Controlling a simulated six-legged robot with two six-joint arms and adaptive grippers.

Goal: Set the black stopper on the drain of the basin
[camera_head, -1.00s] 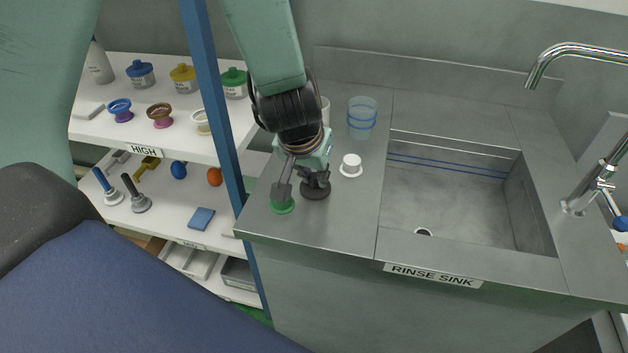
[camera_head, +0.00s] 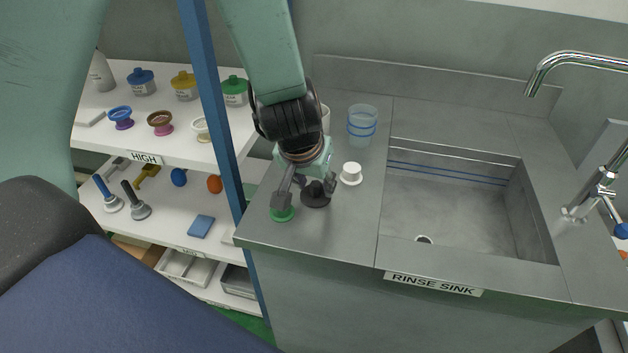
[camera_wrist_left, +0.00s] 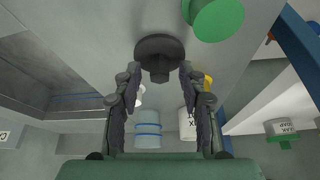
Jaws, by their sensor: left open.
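The black stopper (camera_head: 316,197) stands on the steel counter left of the basin (camera_head: 450,205), beside a green stopper (camera_head: 283,214) and a white stopper (camera_head: 351,173). My left gripper (camera_head: 306,187) is open, low over the black stopper, and partly hides it. In the left wrist view, the black stopper (camera_wrist_left: 159,46) has its narrow knob between the tips of my open left gripper (camera_wrist_left: 159,76), with gaps at both sides. The green stopper (camera_wrist_left: 217,18) is close by there. The drain (camera_head: 423,239) shows at the basin's near edge, partly hidden by the rim. My right gripper is not in view.
A clear cup with blue bands (camera_head: 362,124) stands behind the white stopper. A chrome faucet (camera_head: 588,55) rises at the right. A shelf unit with a blue post (camera_head: 216,100) stands left of the counter. The basin floor looks clear.

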